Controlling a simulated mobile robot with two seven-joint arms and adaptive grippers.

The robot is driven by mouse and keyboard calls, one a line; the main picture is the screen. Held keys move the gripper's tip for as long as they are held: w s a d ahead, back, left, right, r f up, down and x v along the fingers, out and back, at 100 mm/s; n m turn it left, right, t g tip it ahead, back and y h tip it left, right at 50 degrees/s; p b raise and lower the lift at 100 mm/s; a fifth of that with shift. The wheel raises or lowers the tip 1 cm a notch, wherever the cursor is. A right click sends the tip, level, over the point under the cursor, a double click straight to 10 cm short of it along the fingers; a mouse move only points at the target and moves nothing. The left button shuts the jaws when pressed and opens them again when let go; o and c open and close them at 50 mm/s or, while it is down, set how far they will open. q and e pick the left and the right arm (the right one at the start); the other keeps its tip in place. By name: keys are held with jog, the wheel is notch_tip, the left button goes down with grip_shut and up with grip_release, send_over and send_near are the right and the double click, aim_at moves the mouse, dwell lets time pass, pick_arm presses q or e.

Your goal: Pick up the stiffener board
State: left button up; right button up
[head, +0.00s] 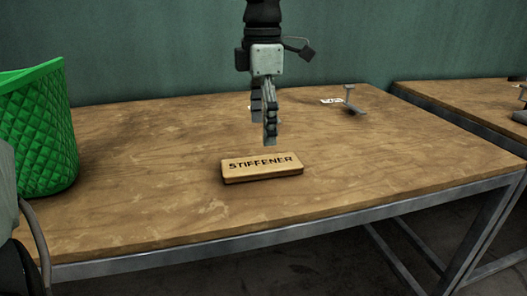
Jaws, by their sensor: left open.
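The stiffener board (262,175) is a small light-brown wooden block with "STIFFENER" in dark letters on top. It lies flat near the middle of the wooden table (150,190). My left gripper (264,132) points straight down just above and behind the board's far edge, apart from it as far as I can see. It is open and holds nothing. My right gripper is not in view.
A green woven basket (38,130) stands at the table's left end. A grey metal piece (350,101) and a small white label (332,101) are at the back right. A second table (470,102) stands further right. The tabletop around the board is clear.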

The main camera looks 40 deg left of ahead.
aim_at(267, 162)
pick_arm(q)
jog(key=shift+w+a, duration=0.2)
jog(key=shift+w, duration=0.1)
jog(key=shift+w+f, duration=0.1)
jog(key=shift+f, duration=0.15)
jog(key=f, duration=0.4)
jog(key=d+f+p, duration=0.1)
jog(key=f, duration=0.1)
jog(key=shift+f, duration=0.1)
jog(key=shift+w+f, duration=0.1)
jog(key=shift+f, duration=0.4)
jog(key=shift+a, duration=0.1)
jog(key=c, duration=1.3)
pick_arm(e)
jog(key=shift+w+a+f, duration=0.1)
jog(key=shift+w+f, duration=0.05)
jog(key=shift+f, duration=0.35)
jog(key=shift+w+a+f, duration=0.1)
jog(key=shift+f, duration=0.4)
pick_arm(q)
jog(key=shift+r, duration=0.15)
